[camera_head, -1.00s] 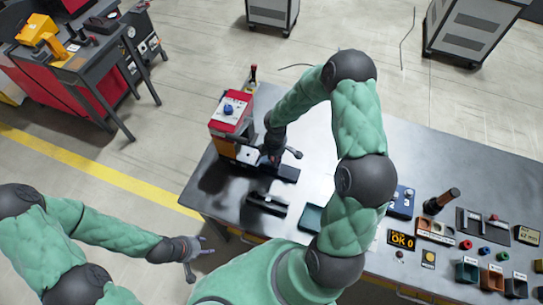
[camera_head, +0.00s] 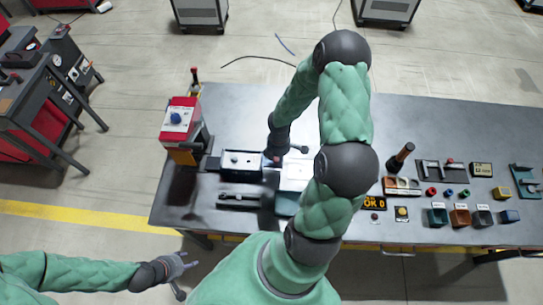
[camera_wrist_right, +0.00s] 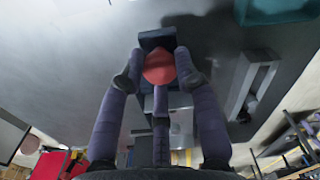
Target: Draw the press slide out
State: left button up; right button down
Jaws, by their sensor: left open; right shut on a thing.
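The press (camera_head: 180,117), with a red top, a blue button and an orange lower part, stands at the left end of the bench. A dark slide block (camera_head: 240,160) with a pale top lies to its right, extending from the press side toward my right gripper (camera_head: 282,154). In the right wrist view my right gripper (camera_wrist_right: 160,78) is shut on a red knob (camera_wrist_right: 159,67), in front of a dark block (camera_wrist_right: 154,40). The slide's inner end is hard to make out. My left gripper (camera_head: 178,268) is open and empty, off the bench's front left.
A dark slotted bar (camera_head: 240,201) and a teal tray (camera_head: 287,204), partly hidden by my arm, lie near the bench's front. Several coloured bins (camera_head: 460,217) and a dark bottle-shaped tool (camera_head: 400,157) stand at the right. The back right bench top is clear.

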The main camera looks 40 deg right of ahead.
jog(key=shift+s+d, duration=0.1)
jog(key=shift+s, duration=0.05)
jog(key=c, duration=1)
grip_release()
jog(key=shift+o, duration=0.5)
jog(key=shift+s+d, duration=0.1)
jog(key=shift+r, duration=0.55)
notch_tip(320, 180, up, 11)
